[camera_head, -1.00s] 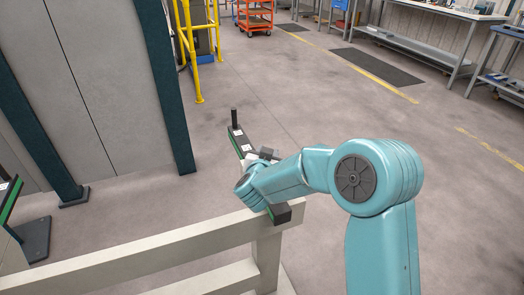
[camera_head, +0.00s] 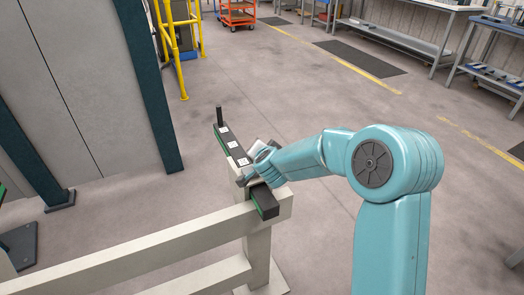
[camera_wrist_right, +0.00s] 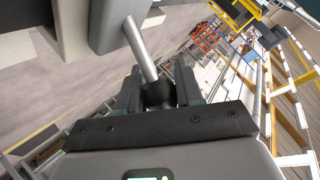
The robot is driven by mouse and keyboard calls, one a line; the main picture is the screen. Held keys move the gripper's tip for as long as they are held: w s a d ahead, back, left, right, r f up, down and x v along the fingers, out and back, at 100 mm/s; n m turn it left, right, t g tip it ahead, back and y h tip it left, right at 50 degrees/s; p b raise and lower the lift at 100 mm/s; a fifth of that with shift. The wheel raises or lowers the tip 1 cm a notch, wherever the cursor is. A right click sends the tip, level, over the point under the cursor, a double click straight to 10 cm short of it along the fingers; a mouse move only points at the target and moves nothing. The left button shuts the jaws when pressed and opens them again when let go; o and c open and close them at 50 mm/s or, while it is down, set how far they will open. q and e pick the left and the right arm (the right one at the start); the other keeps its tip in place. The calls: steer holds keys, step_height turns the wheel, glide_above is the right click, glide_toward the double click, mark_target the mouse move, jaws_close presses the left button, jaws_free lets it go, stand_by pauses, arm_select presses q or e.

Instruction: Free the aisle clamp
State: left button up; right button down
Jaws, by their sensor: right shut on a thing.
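The aisle clamp appears to be the long dark bar (camera_head: 236,150) with green sides and white labels, lying across the end of a beige rail. A black upright post (camera_head: 219,116) stands at its far end. My right gripper (camera_head: 250,174) is low beside the bar's middle, partly hidden by my wrist. In the right wrist view my right gripper (camera_wrist_right: 158,88) is shut on the black knob (camera_wrist_right: 158,95) of a silver lever (camera_wrist_right: 142,48). Whether the clamp grips the rail is hidden. My left gripper is not in view.
The beige rail (camera_head: 165,247) runs across the front. Grey panels with a teal post (camera_head: 152,105) stand at the left, with yellow railing (camera_head: 178,45) behind. An orange cart (camera_head: 238,12) and workbenches (camera_head: 400,40) are far back. The floor beyond the clamp is open.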

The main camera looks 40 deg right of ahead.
stand_by(0.3)
steer(key=c, duration=0.8)
jaws_free()
steer(key=shift+d, duration=0.1)
steer(key=shift+o, duration=0.2)
steer(key=p+v, duration=0.3)
steer(key=v, duration=1.3)
steer(key=shift+s+r, duration=0.1)
